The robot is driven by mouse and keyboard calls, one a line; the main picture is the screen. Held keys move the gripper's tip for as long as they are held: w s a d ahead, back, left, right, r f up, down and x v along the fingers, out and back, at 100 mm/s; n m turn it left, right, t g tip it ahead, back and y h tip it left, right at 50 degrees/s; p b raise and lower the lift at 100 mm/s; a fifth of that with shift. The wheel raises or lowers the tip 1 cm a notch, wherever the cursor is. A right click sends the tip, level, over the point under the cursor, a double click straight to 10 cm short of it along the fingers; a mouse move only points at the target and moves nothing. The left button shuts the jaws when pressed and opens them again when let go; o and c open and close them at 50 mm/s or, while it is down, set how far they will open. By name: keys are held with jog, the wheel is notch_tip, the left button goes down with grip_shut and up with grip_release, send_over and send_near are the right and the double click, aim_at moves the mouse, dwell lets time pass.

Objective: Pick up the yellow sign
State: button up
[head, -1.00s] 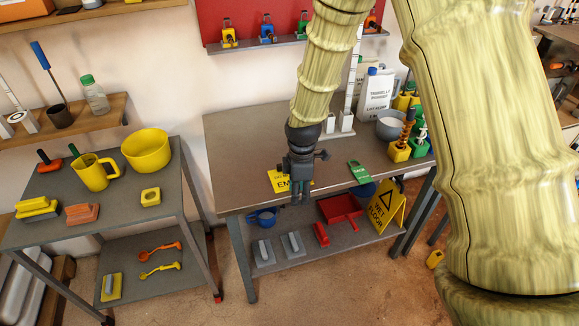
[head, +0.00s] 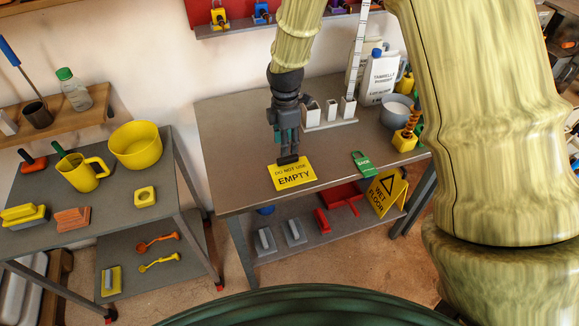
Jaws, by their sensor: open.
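A flat yellow sign (head: 292,175) reading "DO NOT USE EMPTY" lies on the grey table (head: 235,200) near its front edge. My gripper (head: 288,160) points down at the sign's far edge, with its tips just above or touching it; I cannot tell which. The tips cover a small part of the sign's top edge, and the gap between the fingers is hard to see from here. Another yellow sign, a folding "WET FLOOR" sign (head: 386,192), stands on the lower shelf at the right.
A green tag (head: 363,163) lies right of the yellow sign. A white rack (head: 330,115), a white jug (head: 381,78) and a grey bowl (head: 394,112) stand behind. A side table at left holds a yellow bowl (head: 136,145) and jug (head: 82,173). The table left of the sign is clear.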

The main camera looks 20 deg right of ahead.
aim_at(288, 157)
jog(key=shift+w+d+f+p, duration=0.15)
jog(key=shift+f+p, duration=0.5)
jog(key=shift+f, duration=1.15)
jog(key=shift+s+d+f+p, duration=0.1)
jog(key=shift+f+p, duration=0.55)
jog(key=shift+f, duration=1.1)
grip_shut()
